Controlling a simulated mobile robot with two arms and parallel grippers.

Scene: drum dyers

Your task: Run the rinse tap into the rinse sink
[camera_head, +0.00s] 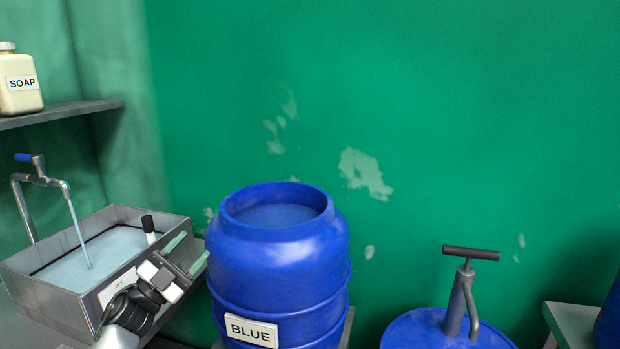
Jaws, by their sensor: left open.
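The rinse tap (40,182) has a metal spout and a blue handle, and stands at the left edge of the rinse sink. A pale stream of water (77,230) runs from the spout into the sink. The rinse sink (40,291) is a grey metal box with pale water in it. My left gripper (190,256) is open and empty at the sink's right side, in front of its near right corner. It is apart from the tap. A small black-topped upright part (148,226) shows just behind the gripper. My right gripper is not in view.
An open blue drum (275,262) labelled BLUE stands close to the right of my left gripper. A blue-lidded drum with a hand pump (460,295) is further right. A soap bottle (20,84) sits on a shelf (70,111) above the tap.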

